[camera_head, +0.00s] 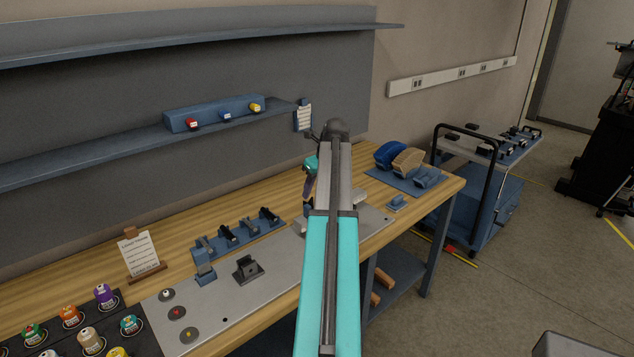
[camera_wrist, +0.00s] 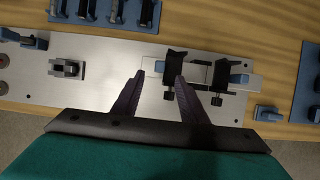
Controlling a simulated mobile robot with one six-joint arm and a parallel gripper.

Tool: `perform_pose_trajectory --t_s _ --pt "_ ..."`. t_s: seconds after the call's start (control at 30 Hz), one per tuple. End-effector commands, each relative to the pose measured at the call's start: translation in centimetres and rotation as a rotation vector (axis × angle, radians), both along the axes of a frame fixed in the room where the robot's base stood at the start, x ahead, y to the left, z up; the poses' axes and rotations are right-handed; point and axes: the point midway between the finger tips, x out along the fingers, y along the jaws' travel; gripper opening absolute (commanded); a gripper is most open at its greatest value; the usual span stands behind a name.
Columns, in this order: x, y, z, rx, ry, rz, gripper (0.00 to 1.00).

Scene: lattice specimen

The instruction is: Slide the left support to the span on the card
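In the wrist view, two black supports stand on a metal plate. The left support (camera_wrist: 175,60) has a black knob below it, and the right support (camera_wrist: 220,74) stands a short way to its right. My gripper (camera_wrist: 159,77) is open, its two dark purple fingers pointing at this fixture. The left support's knob lies between the fingers in the picture, near the right finger; I cannot tell whether they touch. In the head view, my arm hides most of the fixture and my gripper (camera_head: 308,190). A printed card (camera_head: 139,253) stands on the bench; its text is unreadable.
A clipboard sheet (camera_head: 303,117) hangs by the shelf. On the metal plate (camera_head: 225,303) are a dark block (camera_head: 248,267) and several round buttons. A blue rack (camera_head: 238,238) holds several dark parts behind it. Coloured spools stand at lower left. A trolley (camera_head: 485,150) stands right of the bench.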

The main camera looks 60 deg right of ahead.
Motion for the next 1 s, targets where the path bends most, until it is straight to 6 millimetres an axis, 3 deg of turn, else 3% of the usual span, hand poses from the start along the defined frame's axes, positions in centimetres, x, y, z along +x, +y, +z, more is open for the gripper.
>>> perform_pose_trajectory --t_s 1.0 --pt "3.4 -1.3 -8.9 -0.001 0.000 -0.001 0.39"
